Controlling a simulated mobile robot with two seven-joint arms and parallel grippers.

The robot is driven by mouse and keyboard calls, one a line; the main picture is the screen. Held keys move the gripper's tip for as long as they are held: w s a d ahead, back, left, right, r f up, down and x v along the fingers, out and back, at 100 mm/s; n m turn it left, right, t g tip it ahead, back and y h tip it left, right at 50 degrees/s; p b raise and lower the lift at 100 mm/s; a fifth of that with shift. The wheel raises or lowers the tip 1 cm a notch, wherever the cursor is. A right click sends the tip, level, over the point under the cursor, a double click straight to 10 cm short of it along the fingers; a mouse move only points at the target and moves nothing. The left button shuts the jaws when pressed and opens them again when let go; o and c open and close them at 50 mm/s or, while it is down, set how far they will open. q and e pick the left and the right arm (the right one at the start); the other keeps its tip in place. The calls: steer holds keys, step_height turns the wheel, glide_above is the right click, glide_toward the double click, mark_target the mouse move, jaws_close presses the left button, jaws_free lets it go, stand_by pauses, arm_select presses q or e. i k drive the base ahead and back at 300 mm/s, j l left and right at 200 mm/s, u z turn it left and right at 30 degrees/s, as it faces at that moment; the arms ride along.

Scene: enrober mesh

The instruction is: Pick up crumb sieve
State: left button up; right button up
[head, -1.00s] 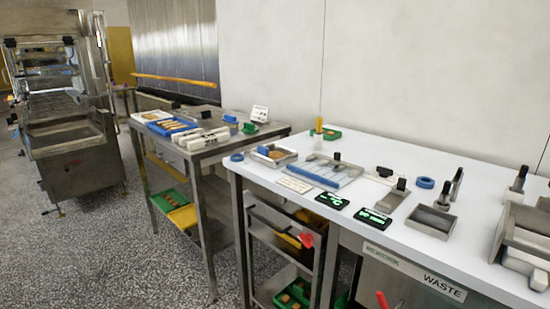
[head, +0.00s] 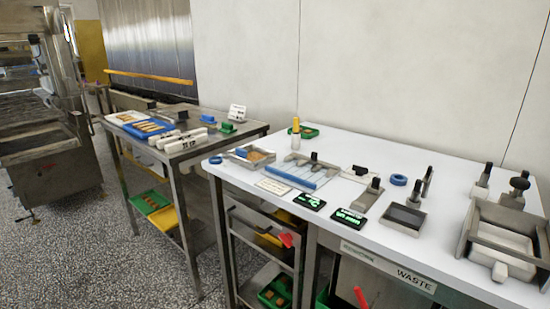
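No label marks out the crumb sieve, and I cannot tell for sure which item it is. A small square metal tray (head: 403,218) with a dark, flat inside lies on the white table (head: 330,222), right of the middle. Neither of my grippers is in view.
A large metal box (head: 505,238) fills the right end. A blue ring (head: 398,180) and black-handled tools stand between. Speckled floor is free at front left.

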mark_target(252, 157)
steer(key=i+j+z, duration=0.85)
steer(key=j+z, duration=0.3)
